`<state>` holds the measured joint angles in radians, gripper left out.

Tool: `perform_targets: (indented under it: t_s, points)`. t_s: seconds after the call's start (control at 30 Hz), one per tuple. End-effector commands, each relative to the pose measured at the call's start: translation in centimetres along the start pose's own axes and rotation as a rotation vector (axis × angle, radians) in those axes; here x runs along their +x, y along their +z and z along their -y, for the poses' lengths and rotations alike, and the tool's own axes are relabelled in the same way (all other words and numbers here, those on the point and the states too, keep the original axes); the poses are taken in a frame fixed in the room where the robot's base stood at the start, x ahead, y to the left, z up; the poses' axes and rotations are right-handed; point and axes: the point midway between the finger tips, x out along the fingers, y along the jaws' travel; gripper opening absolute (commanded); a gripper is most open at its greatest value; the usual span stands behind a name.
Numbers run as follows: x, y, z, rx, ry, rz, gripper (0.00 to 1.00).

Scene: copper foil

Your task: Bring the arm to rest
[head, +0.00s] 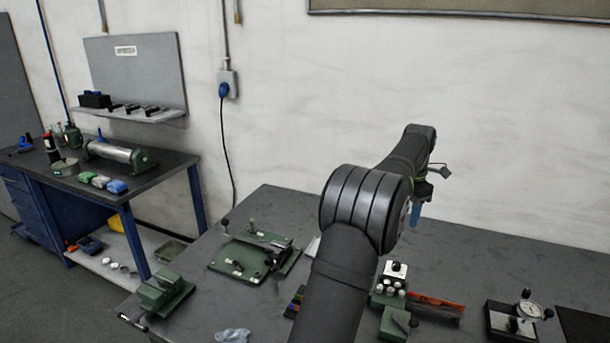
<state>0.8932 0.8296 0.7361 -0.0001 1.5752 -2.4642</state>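My dark grey arm rises from the bottom centre of the head view and reaches toward the back right, above the grey workbench (480,255). My gripper (418,208) is at the far end of the arm, partly hidden behind the arm's links. A blue piece shows below it; I cannot tell whether this is part of the gripper or something held. The fingers are too small and too covered to tell open from shut.
A green fixture (254,257) and a green vise-like block (165,293) stand at the bench's left. A dial gauge (527,308) on a stand is at the right. Small parts (392,283) sit near the arm. A blue side bench (90,185) stands at the left by the wall.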

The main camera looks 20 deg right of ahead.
Motion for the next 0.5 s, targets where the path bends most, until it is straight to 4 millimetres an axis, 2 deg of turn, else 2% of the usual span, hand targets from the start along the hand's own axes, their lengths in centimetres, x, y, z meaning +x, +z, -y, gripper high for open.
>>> perform_targets:
  t_s: [0.17, 0.27, 0.5]
  points:
    - [0.3, 0.0, 0.0, 0.000, 0.000, -0.001, 0.46]
    - [1.1, 0.0, 0.0, 0.000, -0.001, -0.002, 0.46]
    - [5.4, 0.0, 0.0, 0.000, -0.003, -0.003, 0.46]
